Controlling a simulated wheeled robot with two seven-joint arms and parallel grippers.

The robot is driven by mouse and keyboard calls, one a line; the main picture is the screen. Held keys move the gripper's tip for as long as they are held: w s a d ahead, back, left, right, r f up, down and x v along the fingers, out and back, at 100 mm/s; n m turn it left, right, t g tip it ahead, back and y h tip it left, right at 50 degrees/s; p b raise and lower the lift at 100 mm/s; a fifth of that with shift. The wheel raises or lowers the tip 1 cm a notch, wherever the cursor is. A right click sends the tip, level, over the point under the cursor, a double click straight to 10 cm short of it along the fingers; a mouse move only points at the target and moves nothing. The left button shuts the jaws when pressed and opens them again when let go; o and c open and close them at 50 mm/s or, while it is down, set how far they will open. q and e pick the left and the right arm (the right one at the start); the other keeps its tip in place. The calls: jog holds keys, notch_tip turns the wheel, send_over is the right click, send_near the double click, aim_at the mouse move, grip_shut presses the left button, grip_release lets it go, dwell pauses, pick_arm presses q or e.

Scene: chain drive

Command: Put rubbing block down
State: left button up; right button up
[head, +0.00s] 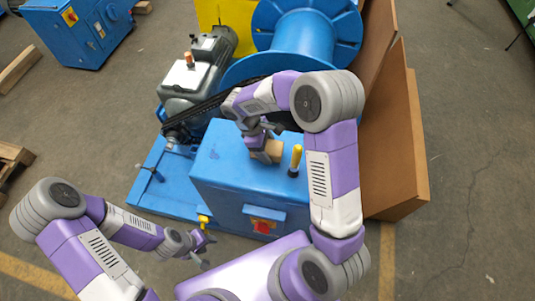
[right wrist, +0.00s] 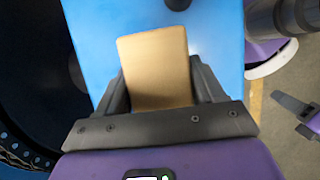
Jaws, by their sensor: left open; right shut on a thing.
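The rubbing block (head: 273,151) is a tan, wood-coloured block at the top of the blue cabinet (head: 235,170). In the right wrist view the block (right wrist: 155,68) sits between the two dark fingers, with the blue surface (right wrist: 95,40) behind it. My right gripper (head: 263,152) is shut on the block; I cannot tell whether the block touches the cabinet top. My left gripper (head: 205,247) is open and empty, low in front of the cabinet and away from the block.
A yellow-handled tool (head: 295,158) stands on the cabinet top, right of the block. A black chain (head: 205,107) and a grey motor (head: 195,75) lie behind on the left. A large blue spool (head: 305,30) stands behind. Brown boards (head: 400,150) stand at the right.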

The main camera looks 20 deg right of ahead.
jog(key=shift+f+b, duration=0.3)
jog(key=shift+f, duration=1.3)
jog(key=shift+f, duration=0.2)
jog(key=o, duration=1)
jog(key=shift+r, duration=0.15)
jog(key=p+v, duration=0.2)
jog(key=v, duration=1)
